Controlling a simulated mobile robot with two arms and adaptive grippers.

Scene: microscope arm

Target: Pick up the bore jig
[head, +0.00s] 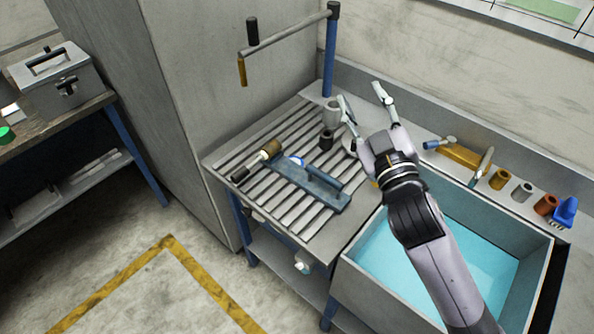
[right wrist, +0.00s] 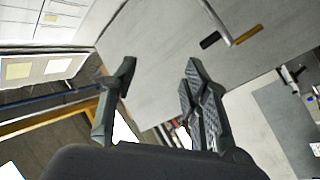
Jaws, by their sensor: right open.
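I cannot tell for certain which object is the bore jig. A blue flat tool with a raised handle (head: 312,184) lies on the slatted rack (head: 240,154). A dark rod with a brown, thick end (head: 258,158) lies beside it to the left. A small dark cylinder (head: 326,140) and a grey cup (head: 331,113) stand near the rack's back right. My right gripper (head: 362,95) is open and empty, up to the right of the cup in the picture; its spread fingers also show in the right wrist view (right wrist: 161,70). My left gripper is out of view.
A basin of blue liquid (head: 475,253) lies under my right arm. On the back ledge are a yellow tool (head: 460,154), several small cylinders (head: 522,191) and a blue part (head: 565,211). A blue post with a crossbar (head: 329,55) rises behind the rack.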

